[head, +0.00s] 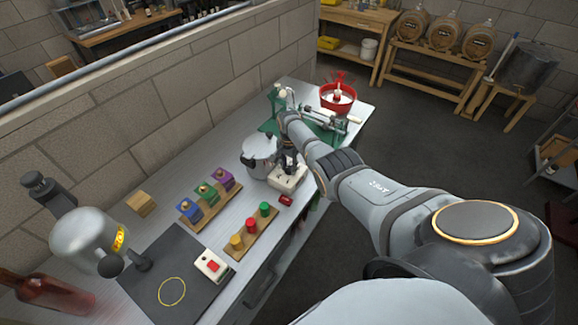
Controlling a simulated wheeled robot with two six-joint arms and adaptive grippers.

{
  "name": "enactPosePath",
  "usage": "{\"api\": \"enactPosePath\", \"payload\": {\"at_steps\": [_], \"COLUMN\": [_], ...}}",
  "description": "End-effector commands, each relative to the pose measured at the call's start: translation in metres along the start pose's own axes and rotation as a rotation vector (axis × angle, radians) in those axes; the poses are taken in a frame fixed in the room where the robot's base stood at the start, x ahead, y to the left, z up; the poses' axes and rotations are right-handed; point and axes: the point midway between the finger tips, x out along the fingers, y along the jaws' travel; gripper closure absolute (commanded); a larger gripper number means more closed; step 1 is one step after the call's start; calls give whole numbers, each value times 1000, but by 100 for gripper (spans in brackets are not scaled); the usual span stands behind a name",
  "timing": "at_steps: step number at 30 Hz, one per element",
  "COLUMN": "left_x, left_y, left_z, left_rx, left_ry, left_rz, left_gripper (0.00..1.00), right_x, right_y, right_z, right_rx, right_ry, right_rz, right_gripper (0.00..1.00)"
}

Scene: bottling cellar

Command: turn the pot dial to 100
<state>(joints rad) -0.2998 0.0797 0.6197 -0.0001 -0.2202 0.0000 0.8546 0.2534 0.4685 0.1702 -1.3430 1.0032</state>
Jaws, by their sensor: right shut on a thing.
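The silver pot (257,150) stands on the bench near the wall, with a small white base box (284,183) at its right front. My right gripper (289,162) reaches in from the right and points down over this box, close beside the pot. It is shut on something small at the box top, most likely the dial. The gripper hides the dial, so its pointer and any numbers cannot be read.
Green, red and yellow pegs (250,228) and coloured blocks (205,195) stand on wooden strips left of the pot. A green tool (325,132) and a red bowl (338,97) stand behind. A black mat (168,280) lies at front left. A brick wall (190,85) borders the bench.

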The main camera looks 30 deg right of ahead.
Motion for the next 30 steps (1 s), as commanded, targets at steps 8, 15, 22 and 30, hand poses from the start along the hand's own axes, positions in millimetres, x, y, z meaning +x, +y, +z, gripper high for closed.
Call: {"api": "enactPosePath", "payload": {"at_steps": [8, 15, 22, 30], "left_x": [-1, -1, -1, -1], "left_y": [0, 0, 0, 0], "left_z": [0, 0, 0, 0], "left_rx": [0, 0, 0, 0], "left_ry": [0, 0, 0, 0], "left_rz": [0, 0, 0, 0], "left_gripper": [60, 60, 60, 60], "right_x": [-2, -2, -2, -1], "right_y": [-1, -1, -1, -1], "right_z": [-1, -1, -1, -1], "right_rx": [66, 76, 75, 74], "right_ry": [4, 4, 4, 2], "right_rz": [-4, -4, -4, -2], "right_gripper": [99, 99, 66, 45]}}
